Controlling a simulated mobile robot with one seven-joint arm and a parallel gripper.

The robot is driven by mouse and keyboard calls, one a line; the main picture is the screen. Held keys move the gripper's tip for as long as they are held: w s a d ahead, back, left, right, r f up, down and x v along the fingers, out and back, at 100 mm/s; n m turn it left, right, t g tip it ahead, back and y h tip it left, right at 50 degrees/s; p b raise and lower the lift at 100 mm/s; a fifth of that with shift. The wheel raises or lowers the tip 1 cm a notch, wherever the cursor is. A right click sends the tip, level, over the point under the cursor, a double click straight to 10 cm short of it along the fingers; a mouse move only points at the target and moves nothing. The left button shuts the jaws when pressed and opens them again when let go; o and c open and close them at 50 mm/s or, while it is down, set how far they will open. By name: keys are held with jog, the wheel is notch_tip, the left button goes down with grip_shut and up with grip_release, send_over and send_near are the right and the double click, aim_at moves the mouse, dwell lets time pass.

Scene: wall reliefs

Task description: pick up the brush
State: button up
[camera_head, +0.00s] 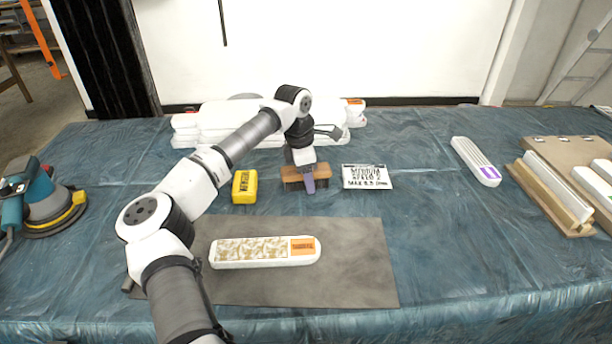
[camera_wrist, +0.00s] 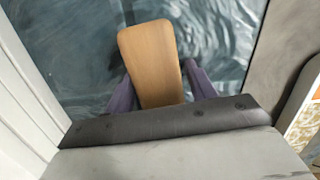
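The brush (camera_head: 292,174) has a brown wooden body with a darker lower part, and is at the middle of the table in the head view. Its rounded wooden top (camera_wrist: 150,58) fills the space between my purple fingers in the wrist view. My gripper (camera_head: 309,182) points down at the brush, with one finger in front of its near side. The fingers are apart, one on each side of the wood. I cannot tell whether they press on it or only stand around it. The fingertips and the brush's underside are mostly hidden.
A yellow block (camera_head: 244,187) is close on the left and a white printed label (camera_head: 367,177) close on the right. White reliefs (camera_head: 217,121) are stacked behind. A grey mat (camera_head: 358,265) with a patterned relief is in front. A sander (camera_head: 44,199) stands far left.

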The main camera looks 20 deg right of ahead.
jog(key=c, duration=0.8)
jog(key=shift+r, duration=0.15)
notch_tip(320, 180, up, 20)
jog(key=shift+f+b, duration=0.1)
jog(key=shift+b, duration=0.2)
jog(key=o, duration=0.4)
jog(key=shift+c, duration=1)
jog(key=shift+f, duration=0.1)
jog(key=shift+c, duration=0.3)
